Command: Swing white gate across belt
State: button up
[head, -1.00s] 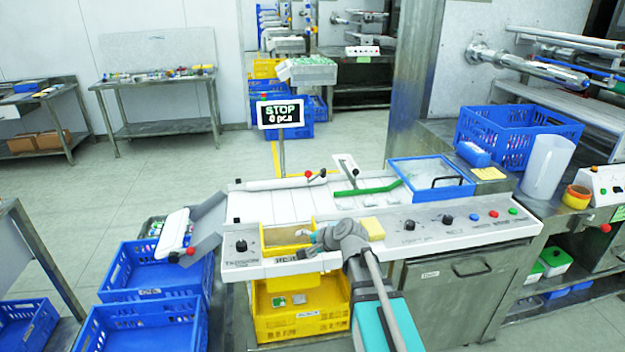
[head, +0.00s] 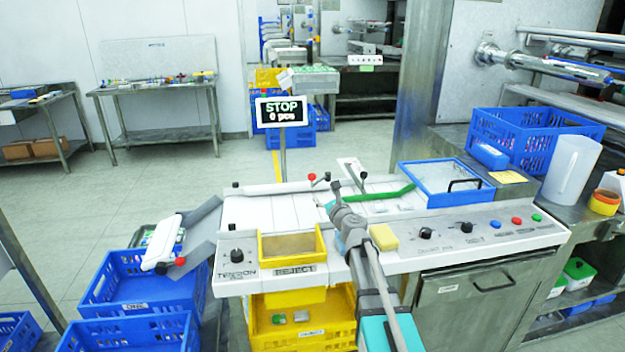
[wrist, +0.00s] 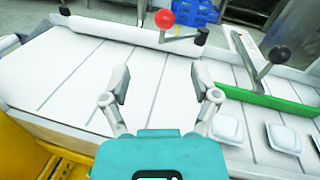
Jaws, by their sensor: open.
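The white gate (head: 272,188) lies along the far edge of the white belt (head: 262,212), not across it. Its red knob (head: 312,177) is near its right end, and shows in the wrist view (wrist: 164,18). My gripper (wrist: 160,76) is open and empty over the belt, its fingers pointing toward the gate. The red knob is beyond the fingertips, apart from them. In the head view my gripper (head: 334,196) is right of the gate and partly hidden by my own arm.
A green bar (head: 382,193) slants over the belt at right, with a black-knobbed lever (wrist: 278,55) beside it. White packs (wrist: 228,127) lie near it. A yellow reject bin (head: 292,245), yellow sponge (head: 384,237) and blue-rimmed tray (head: 446,182) are close. The display (head: 282,112) reads STOP.

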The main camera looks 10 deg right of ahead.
aim_at(312, 179)
jog(key=shift+d, duration=0.25)
jog(key=x, duration=1.3)
jog(key=shift+w, duration=0.35)
grip_shut()
jog(key=shift+a, duration=0.35)
jog(key=shift+d, duration=0.2)
jog(key=shift+a, duration=0.1)
